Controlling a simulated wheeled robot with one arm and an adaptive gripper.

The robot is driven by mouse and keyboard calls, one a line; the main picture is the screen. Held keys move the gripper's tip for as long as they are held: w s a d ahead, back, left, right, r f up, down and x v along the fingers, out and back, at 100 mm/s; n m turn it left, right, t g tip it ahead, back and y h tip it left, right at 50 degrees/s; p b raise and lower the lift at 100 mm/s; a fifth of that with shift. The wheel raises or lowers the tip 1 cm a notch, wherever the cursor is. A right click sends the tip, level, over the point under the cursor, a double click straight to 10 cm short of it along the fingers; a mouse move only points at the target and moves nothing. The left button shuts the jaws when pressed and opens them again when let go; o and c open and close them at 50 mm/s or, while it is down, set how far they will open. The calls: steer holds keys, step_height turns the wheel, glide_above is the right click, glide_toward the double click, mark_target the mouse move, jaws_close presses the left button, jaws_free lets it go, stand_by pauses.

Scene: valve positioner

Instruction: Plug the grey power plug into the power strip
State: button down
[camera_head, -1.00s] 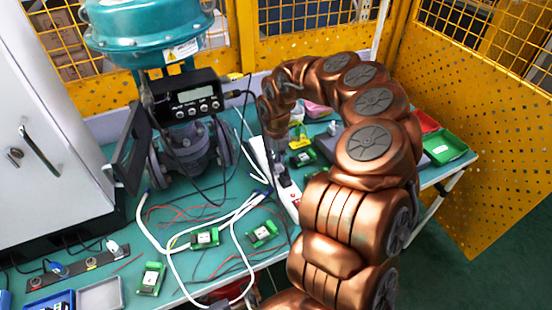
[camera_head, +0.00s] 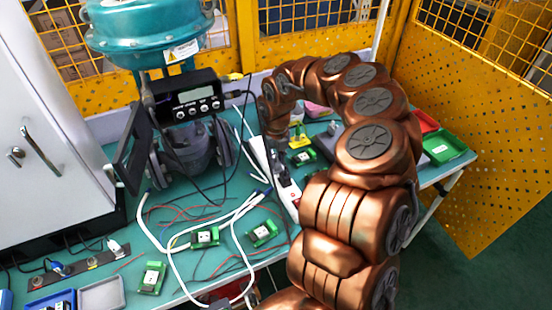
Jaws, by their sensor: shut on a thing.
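The white power strip (camera_head: 289,192) lies on the teal bench, running from near the valve toward the front, left of my arm. My gripper (camera_head: 279,158) points down over the strip's middle, small and dark in the picture. It is shut on the grey power plug, which is mostly hidden by the fingers and the wrist. I cannot tell whether the plug touches the strip or how it lines up with a socket.
The valve with its black positioner (camera_head: 187,103) stands left of my gripper. White cables (camera_head: 237,232) and thin wires loop across the bench. Green terminal blocks (camera_head: 262,233) lie near the strip. A green bin (camera_head: 445,148) stands at right.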

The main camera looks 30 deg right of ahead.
steer(key=shift+s+f, duration=0.1)
steer(key=shift+f, duration=0.1)
stand_by(0.3)
steer(key=c, duration=1.4)
jaws_free()
steer(key=o, duration=0.5)
steer(key=shift+r, duration=0.1)
steer(key=shift+o, duration=0.6)
steer(key=shift+o, duration=1.1)
steer(key=shift+r, duration=0.1)
steer(key=shift+r+p, duration=1.95)
steer(key=shift+r, duration=1.5)
